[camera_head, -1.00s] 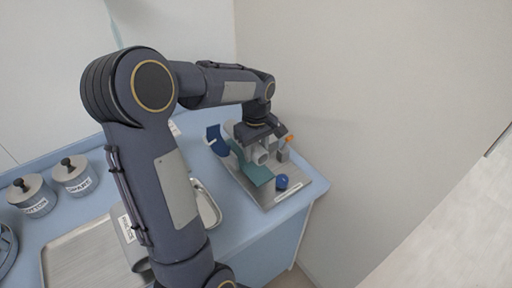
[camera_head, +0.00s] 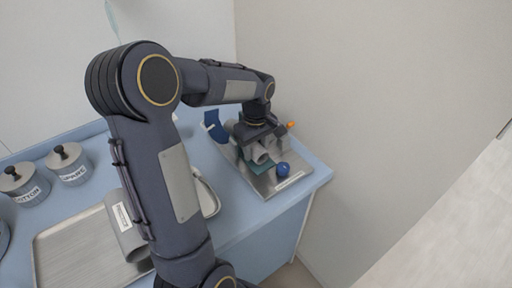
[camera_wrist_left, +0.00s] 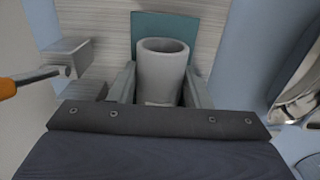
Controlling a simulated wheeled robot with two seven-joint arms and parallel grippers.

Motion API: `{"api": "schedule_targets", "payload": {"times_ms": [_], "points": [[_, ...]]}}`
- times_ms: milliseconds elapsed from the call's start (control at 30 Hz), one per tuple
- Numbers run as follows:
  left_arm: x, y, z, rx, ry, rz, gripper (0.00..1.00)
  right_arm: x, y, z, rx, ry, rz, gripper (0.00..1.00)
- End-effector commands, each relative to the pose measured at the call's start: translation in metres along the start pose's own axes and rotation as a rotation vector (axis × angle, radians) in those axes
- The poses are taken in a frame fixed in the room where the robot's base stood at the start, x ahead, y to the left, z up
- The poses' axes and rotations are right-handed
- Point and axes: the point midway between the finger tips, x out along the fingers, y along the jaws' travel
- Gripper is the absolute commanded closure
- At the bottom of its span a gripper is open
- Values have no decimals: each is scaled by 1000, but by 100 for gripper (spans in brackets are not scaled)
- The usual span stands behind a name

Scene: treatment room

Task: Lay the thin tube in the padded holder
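My left gripper (camera_head: 262,146) is over the metal board at the right end of the counter. Its two fingers (camera_wrist_left: 160,92) lie along both sides of a plain grey tube (camera_wrist_left: 163,65), whose open end faces the wrist camera. The tube (camera_head: 261,154) also shows below the gripper in the head view. A teal pad (camera_wrist_left: 165,27) lies just beyond the tube; the gripper mostly covers it in the head view. Whether tube and pad touch, I cannot tell. A thicker grey tube with a white label (camera_head: 124,224) lies by the left tray. My right gripper is out of view.
The metal board (camera_head: 290,184) holds a blue ball (camera_head: 283,169) and a dark blue curved pad (camera_head: 214,125). An orange-handled tool (camera_wrist_left: 30,80) rests by a grey block (camera_wrist_left: 66,53). A kidney dish (camera_head: 208,198) and lidded pots (camera_head: 68,163) stand left. A wall rises right.

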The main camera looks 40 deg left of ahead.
Motion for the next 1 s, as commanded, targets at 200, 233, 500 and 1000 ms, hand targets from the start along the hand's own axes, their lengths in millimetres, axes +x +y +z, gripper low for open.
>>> {"api": "schedule_targets", "payload": {"times_ms": [200,233,500,1000], "points": [[0,0,0,0,0,0,32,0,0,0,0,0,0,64],[0,0,0,0,0,0,32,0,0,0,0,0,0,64],[-4,0,0,0,1,1,32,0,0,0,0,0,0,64],[-74,0,0,1,1,1,32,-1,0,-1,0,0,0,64]]}}
